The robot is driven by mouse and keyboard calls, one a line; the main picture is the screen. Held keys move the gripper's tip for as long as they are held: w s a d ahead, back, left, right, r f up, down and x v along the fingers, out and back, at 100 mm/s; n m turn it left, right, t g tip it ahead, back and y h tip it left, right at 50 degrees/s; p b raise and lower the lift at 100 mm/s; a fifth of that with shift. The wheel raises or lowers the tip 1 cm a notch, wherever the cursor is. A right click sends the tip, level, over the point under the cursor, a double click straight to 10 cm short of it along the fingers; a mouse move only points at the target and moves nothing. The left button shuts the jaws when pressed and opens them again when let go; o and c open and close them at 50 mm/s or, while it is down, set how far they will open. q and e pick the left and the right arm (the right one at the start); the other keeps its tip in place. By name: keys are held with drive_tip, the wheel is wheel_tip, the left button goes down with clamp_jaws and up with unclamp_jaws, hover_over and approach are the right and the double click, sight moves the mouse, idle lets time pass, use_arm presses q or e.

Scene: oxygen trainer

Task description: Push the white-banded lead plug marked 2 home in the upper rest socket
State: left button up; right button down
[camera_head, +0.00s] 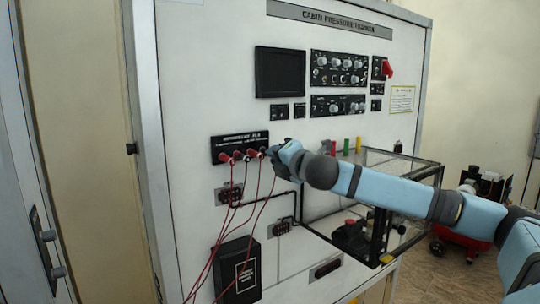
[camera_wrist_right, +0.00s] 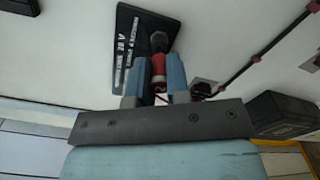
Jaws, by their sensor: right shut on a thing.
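In the head view, a black jack panel (camera_head: 240,142) on the white trainer wall carries a row of red lead plugs (camera_head: 237,156) with red leads hanging down. My right gripper (camera_head: 271,153) is at the right end of this row. In the right wrist view, its two blue-grey fingers (camera_wrist_right: 157,80) are shut on a red plug (camera_wrist_right: 158,70), whose far end points at a dark round part by the panel (camera_wrist_right: 135,45). The white band and the number 2 cannot be made out, nor how deep the plug sits. My left gripper is not in view.
A clear box with a dark frame (camera_head: 385,205) juts out below my right arm. A black box (camera_head: 238,270) hangs under the leads. Small connectors (camera_head: 228,194) and dark cable run below the panel. A red-based cart (camera_head: 468,235) stands on the floor at right.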

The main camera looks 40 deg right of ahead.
drive_tip(key=s+b, duration=0.1)
drive_tip(key=s, duration=0.2)
drive_tip(key=shift+s+a, duration=0.15)
drive_tip(key=shift+s, duration=0.05)
idle(0.4)
drive_tip(key=shift+a, duration=0.1)
